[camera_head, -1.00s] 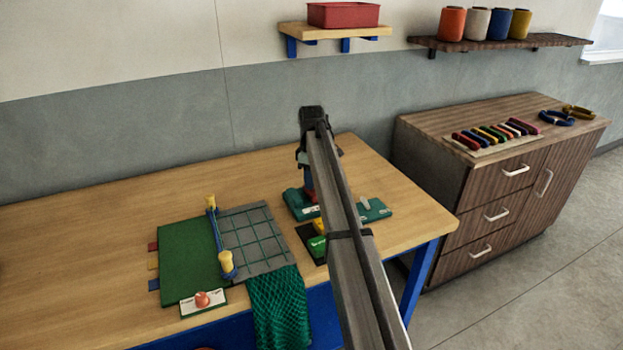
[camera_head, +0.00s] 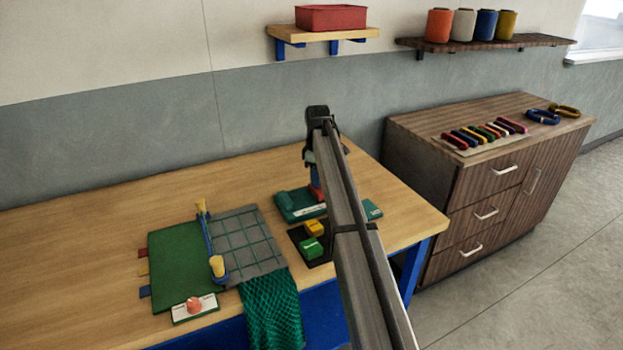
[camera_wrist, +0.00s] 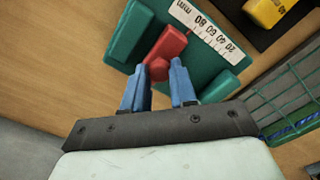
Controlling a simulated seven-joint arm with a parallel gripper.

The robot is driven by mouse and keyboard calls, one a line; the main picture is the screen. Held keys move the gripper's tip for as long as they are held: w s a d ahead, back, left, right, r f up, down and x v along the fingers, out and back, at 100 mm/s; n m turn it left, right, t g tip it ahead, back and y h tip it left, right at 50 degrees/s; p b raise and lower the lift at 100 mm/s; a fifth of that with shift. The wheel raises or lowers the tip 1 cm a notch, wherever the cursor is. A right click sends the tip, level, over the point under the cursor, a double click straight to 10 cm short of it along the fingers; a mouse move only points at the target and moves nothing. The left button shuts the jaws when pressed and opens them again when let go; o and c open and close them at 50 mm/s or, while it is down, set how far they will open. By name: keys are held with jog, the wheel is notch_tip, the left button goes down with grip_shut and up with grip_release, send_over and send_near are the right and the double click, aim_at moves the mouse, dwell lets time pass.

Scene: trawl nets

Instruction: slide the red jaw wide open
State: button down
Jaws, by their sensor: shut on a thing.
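The red jaw (camera_wrist: 169,46) sits on a green gauge base (camera_wrist: 200,62) in the wrist view, close to the end of the white ruler (camera_wrist: 205,30) marked 80. It lies between a green block (camera_wrist: 129,32) on the left and another (camera_wrist: 217,87) on the right, closer to the left one. My gripper (camera_wrist: 158,78) has its blue fingers on either side of the jaw's round red knob (camera_wrist: 158,69) and is shut on it. In the head view my gripper (camera_head: 313,172) is over the gauge base (camera_head: 291,207), and my arm hides part of it.
A dark tray with a yellow block (camera_head: 315,228) and a green block (camera_head: 311,247) lies in front of the gauge. A green board (camera_head: 180,264), a grey grid panel (camera_head: 250,244) and green netting (camera_head: 272,310) are to the left. The table's back left is clear.

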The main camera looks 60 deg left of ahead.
jog(key=c, duration=0.9)
grip_release()
jog(key=shift+r, duration=0.1)
notch_tip(320, 180, up, 14)
jog(key=shift+f, duration=0.2)
